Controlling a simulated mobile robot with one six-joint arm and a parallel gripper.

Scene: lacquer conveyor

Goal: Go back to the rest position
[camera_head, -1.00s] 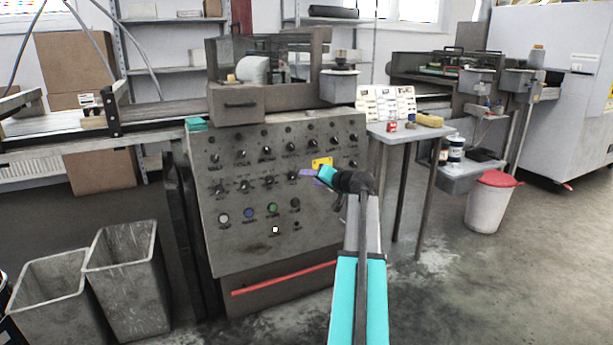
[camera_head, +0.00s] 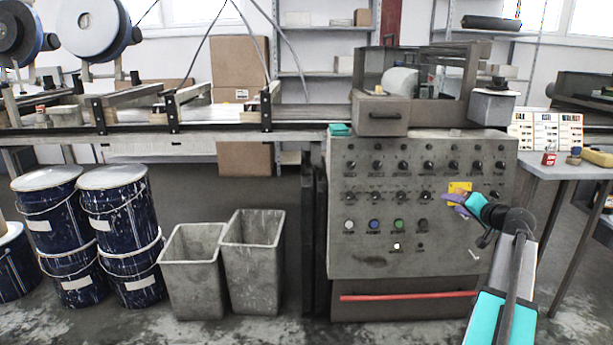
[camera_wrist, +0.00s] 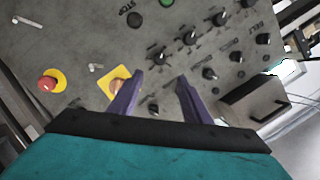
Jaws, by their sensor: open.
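My gripper (camera_head: 456,206), with purple fingers, is in front of the right part of the grey control panel (camera_head: 360,265). In the wrist view my gripper (camera_wrist: 158,84) is open, with nothing between its two fingers. A yellow plate with a round orange-brown knob (camera_wrist: 118,82) is beside the left finger, partly hidden by it. I cannot tell whether they touch. The yellow plate (camera_head: 459,188) also shows in the head view just above the fingers. A red button on a yellow disc (camera_wrist: 48,82) lies farther left in the wrist view. My arm covers the panel's lower right.
A side table (camera_head: 560,171) stands at the right, close to my arm. Two grey bins (camera_head: 250,265) and several blue drums (camera_head: 122,215) stand left of the panel. The conveyor (camera_head: 225,132) runs along the back. Bare floor shows in front.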

